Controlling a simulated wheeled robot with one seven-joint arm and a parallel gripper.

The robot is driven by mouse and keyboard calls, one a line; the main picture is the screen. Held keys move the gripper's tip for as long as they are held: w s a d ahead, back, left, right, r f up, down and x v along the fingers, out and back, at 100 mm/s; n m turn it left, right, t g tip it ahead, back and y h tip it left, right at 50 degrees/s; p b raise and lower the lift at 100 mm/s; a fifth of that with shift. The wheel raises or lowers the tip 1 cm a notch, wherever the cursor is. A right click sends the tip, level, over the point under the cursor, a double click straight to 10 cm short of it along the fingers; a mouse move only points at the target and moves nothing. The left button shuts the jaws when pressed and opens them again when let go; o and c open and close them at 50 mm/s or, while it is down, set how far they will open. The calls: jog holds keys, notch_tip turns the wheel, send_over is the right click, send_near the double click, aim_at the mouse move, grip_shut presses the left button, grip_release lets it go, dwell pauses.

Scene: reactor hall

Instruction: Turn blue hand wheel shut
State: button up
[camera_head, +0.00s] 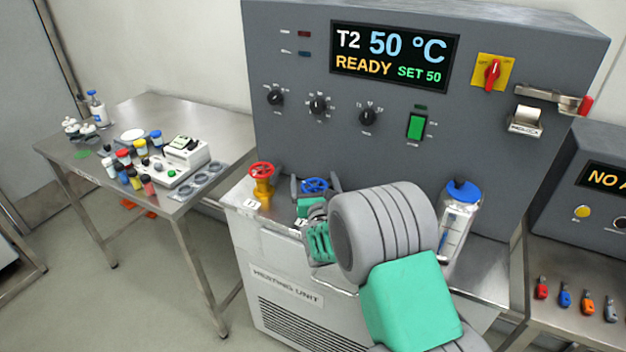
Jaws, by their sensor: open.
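The blue hand wheel (314,185) sits on a valve at the front of the grey panel, on the metal ledge. Its lower part and the valve body are hidden behind my gripper. My gripper (304,207), in green and grey, is just in front of and below the wheel, at its near side. Its jaws are open, with nothing seen between them. Whether a finger touches the wheel I cannot tell. My thick grey and green arm covers the ledge to the right of the wheel.
A red hand wheel (262,170) on a yellow valve stands close to the left. A blue-capped clear vessel (459,215) stands right of my arm. The panel display (392,55) reads T2 50 °C. A steel table (90,160) with bottles and vials is at the left.

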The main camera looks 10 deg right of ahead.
jog(key=shift+a, duration=0.1)
jog(key=c, duration=1.4)
